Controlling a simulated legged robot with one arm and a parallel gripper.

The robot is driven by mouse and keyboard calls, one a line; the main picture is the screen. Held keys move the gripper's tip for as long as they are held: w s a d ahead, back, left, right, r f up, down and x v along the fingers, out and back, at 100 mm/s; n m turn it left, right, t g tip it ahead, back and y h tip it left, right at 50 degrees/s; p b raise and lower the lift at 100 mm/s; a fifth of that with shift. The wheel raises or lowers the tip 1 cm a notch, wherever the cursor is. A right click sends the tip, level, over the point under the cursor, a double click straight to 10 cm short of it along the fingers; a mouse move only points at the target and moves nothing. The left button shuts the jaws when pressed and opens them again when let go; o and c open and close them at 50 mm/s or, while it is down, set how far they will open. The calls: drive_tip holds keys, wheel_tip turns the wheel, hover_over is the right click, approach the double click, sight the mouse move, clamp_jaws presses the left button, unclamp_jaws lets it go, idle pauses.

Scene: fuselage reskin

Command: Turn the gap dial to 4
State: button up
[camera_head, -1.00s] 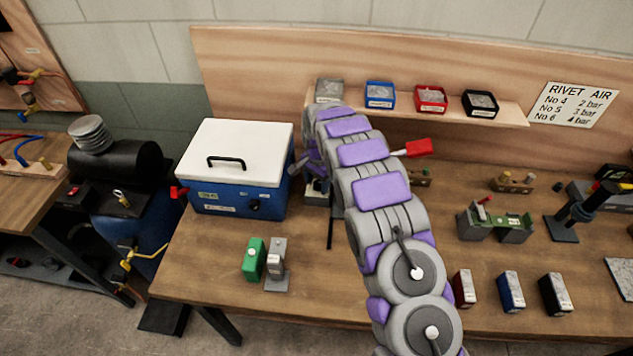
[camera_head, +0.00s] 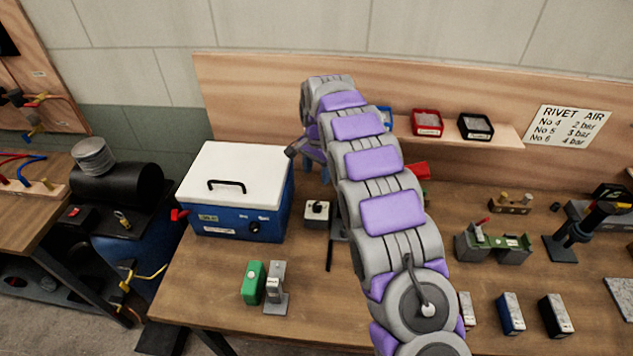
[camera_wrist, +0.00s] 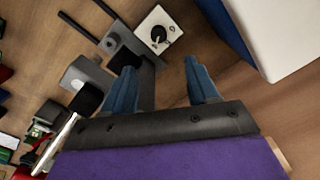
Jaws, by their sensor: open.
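A small white box with a dark round knob (camera_wrist: 158,34), which looks like the gap dial, shows at the top of the wrist view. It also shows in the head view, as a small pale block with a dark knob (camera_head: 317,210), on the bench right of the blue box. A light pointer mark shows on the knob, but I cannot read any numbers. A grey metal tool (camera_wrist: 122,50) sits right beside the dial box. My gripper (camera_wrist: 160,63) is open and empty, its two blue fingers apart and above the bench, with the dial beyond their tips.
A blue box with a white lid (camera_head: 238,192) stands close left of the dial. A green block (camera_head: 253,283) and a grey stand (camera_head: 276,290) are in front. A shelf (camera_head: 505,133) with small bins is behind. My arm hides part of the bench.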

wheel_tip(320, 180, up, 2)
drive_tip(key=shift+r, duration=0.1)
idle(0.5)
drive_tip(key=s+d+r+n+b, duration=0.1)
drive_tip(key=s+d+r, duration=0.2)
drive_tip(key=s+d, duration=0.3)
drive_tip(key=s+d+r+n+g, duration=0.1)
drive_tip(key=s+d+r, duration=0.25)
drive_tip(key=s, duration=0.45)
drive_tip(key=s+d+r+n+b, duration=0.1)
drive_tip(key=s+d+r, duration=0.2)
drive_tip(key=s+d, duration=0.3)
drive_tip(key=s+d+f+n, duration=0.2)
drive_tip(key=s, duration=1.3)
drive_tip(key=s+d+f+n+g+b, duration=0.1)
drive_tip(key=s+f+n, duration=0.1)
drive_tip(key=s, duration=1.3)
drive_tip(key=shift+d+f, duration=0.2)
drive_tip(key=shift+d, duration=0.2)
